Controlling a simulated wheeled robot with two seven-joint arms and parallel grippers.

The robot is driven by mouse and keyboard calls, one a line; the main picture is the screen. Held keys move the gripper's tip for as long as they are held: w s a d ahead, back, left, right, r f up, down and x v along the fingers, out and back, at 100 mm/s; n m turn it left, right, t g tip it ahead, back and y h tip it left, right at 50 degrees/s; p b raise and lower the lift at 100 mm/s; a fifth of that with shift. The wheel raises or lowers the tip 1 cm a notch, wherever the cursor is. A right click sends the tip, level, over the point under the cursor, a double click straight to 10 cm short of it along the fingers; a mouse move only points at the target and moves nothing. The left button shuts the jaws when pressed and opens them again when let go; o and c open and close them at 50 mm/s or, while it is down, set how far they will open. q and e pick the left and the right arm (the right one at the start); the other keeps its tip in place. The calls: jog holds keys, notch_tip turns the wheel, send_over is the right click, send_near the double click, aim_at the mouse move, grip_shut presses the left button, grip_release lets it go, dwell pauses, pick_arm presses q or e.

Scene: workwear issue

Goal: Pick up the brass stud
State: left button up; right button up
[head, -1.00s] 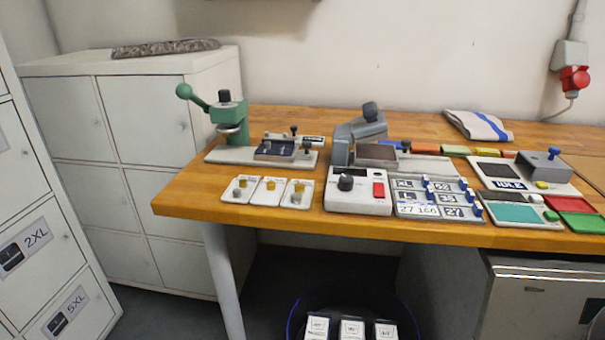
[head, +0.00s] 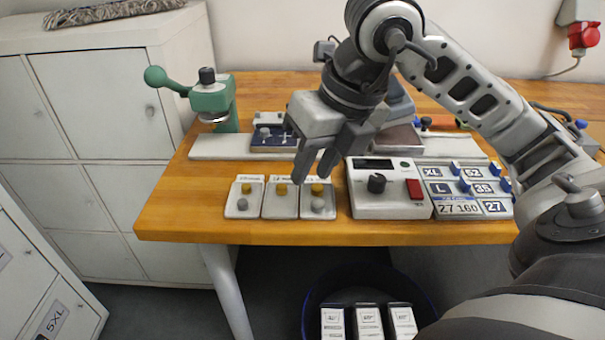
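Each bears a brass-coloured piece: left (head: 246,188), middle (head: 281,189) and right (head: 317,189). Grey pieces also sit on the left card (head: 242,204) and right card (head: 318,205). The card print is too small to read, so I cannot tell which piece is the brass stud. My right gripper (head: 308,178) is open and empty, fingers pointing down just above the middle and right cards. My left gripper is out of view.
A green hand press (head: 211,99) stands behind left, with a dark blue tray (head: 265,139) beside it.

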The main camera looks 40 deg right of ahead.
jog(key=w+d+r+m+t+h, duration=0.1)
jog(key=d+r+m+h, duration=0.15)
jog(key=d, duration=0.25)
jog(key=b, duration=0.2)
send_near(318, 187)
jog(key=x, duration=0.2)
jog(key=shift+a+f+n+h, duration=0.25)
jog(key=shift+f, duration=0.05)
jog(key=shift+x, duration=2.75)
jog(key=shift+w+d, duration=0.1)
grip_shut()
